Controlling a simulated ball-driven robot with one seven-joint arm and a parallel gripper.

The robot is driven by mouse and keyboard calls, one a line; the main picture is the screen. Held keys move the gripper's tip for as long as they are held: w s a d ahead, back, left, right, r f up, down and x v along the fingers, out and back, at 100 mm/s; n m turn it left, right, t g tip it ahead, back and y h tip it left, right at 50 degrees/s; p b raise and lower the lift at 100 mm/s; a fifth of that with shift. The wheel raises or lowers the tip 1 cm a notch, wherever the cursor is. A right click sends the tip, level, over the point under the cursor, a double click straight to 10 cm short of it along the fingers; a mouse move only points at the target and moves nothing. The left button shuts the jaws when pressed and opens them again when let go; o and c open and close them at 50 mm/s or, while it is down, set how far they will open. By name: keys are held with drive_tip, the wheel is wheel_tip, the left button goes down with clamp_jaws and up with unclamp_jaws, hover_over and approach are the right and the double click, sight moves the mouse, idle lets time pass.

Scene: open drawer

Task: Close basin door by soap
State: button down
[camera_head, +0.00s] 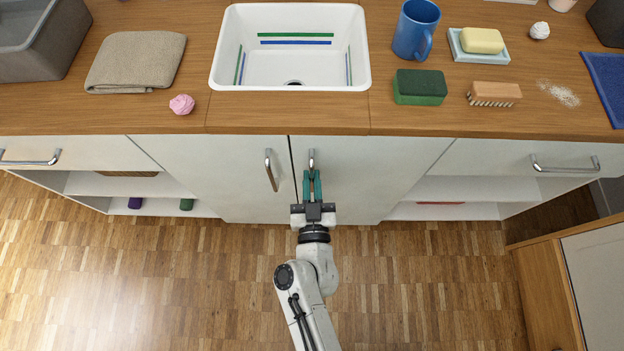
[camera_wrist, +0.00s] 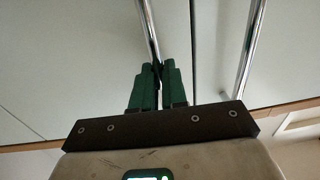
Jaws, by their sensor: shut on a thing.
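The basin door on the soap's side (camera_head: 362,175) is the right one of two pale doors under the white basin (camera_head: 216,70). It stands about flush with the counter front; I cannot tell if it is fully shut. Its chrome bar handle (camera_head: 311,155) is upright, near the door's left edge. My gripper (camera_head: 312,180) has its green fingers shut on this handle; in the wrist view the fingers (camera_wrist: 157,75) meet around the bar (camera_wrist: 148,28). The fingers hide the handle's lower part. The yellow soap (camera_head: 482,40) lies on a pale blue dish (camera_head: 485,58) on the counter.
The left door (camera_head: 220,175) with its own handle (camera_head: 271,170) is beside, across a narrow dark gap. Drawers with bar handles (camera_head: 565,163) and open shelves flank the doors. A wooden cabinet (camera_head: 550,295) stands at lower right. The floor before the doors is clear.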

drive_tip(key=c, duration=1.2)
unclamp_jaws()
drive_tip(key=shift+a+r+y, duration=0.1)
drive_tip(key=shift+a+y, duration=0.2)
drive_tip(key=shift+a, duration=0.6)
drive_tip(key=shift+s+d, duration=0.1)
drive_tip(key=shift+d, duration=0.15)
drive_tip(key=s, duration=0.7)
drive_tip(key=s+d, duration=0.1)
drive_tip(key=s, duration=0.2)
drive_tip(key=shift+s, duration=0.3)
